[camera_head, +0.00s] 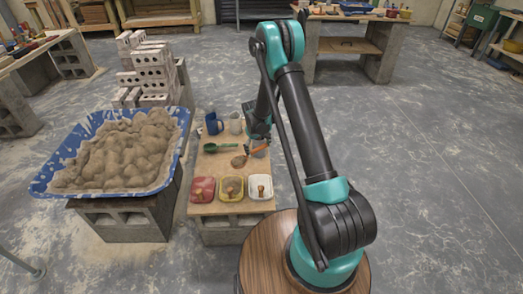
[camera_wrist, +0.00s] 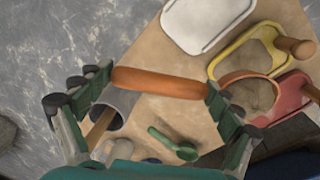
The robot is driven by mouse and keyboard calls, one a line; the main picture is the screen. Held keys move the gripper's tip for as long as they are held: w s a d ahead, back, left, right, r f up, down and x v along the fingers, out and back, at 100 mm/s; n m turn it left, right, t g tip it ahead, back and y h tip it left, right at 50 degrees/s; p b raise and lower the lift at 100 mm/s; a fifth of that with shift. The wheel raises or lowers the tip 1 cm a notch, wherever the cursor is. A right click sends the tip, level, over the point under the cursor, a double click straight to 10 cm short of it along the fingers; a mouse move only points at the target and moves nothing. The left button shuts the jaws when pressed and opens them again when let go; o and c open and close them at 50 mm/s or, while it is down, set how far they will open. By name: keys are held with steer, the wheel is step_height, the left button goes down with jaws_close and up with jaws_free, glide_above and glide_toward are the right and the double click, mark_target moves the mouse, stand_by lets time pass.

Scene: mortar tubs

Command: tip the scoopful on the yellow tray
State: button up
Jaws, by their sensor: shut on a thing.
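My gripper (camera_wrist: 160,84) is shut on the orange handle (camera_wrist: 150,80) of a scoop. The scoop's round bowl (camera_wrist: 248,92) holds a grey-brown heap and looks level. In the head view the scoop bowl (camera_head: 238,162) is just behind the yellow tray (camera_head: 232,195), apart from it. The yellow tray stands between the red and white trays; in the wrist view the bowl hides part of the yellow tray (camera_wrist: 222,62). A wooden-handled thing (camera_wrist: 296,46) stands in the yellow tray. In the head view my arm partly hides the gripper (camera_head: 259,138).
The red tray (camera_head: 202,197) and white tray (camera_head: 260,180) flank the yellow one. A blue tub (camera_head: 171,177) heaped with mortar is left.

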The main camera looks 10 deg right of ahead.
steer(key=a+r+h, duration=0.1)
steer(key=s+a+r+t+h, duration=0.1)
steer(key=h, duration=0.1)
steer(key=s+a+r+t+h, duration=0.1)
steer(key=a, duration=0.1)
steer(key=shift+s+a+r, duration=0.1)
steer(key=shift+r, duration=0.3)
steer(key=a+h, duration=0.1)
steer(key=s+a+r+t+h, duration=0.1)
steer(key=a, duration=0.1)
steer(key=s+a+t+h, duration=0.1)
steer(key=h, duration=0.1)
steer(key=shift+s+a+r, duration=0.25)
steer(key=shift+a+r, duration=0.1)
steer(key=shift+r, duration=0.05)
steer(key=shift+s+a+r+t+h, duration=0.3)
steer(key=shift+s+a+t+h, duration=0.05)
steer(key=shift+a+h, duration=0.25)
steer(key=shift+s+a+r+t+h, duration=0.3)
steer(key=shift+a+t+h, duration=0.05)
steer(key=shift+a+h, duration=0.2)
steer(key=shift+y, duration=0.25)
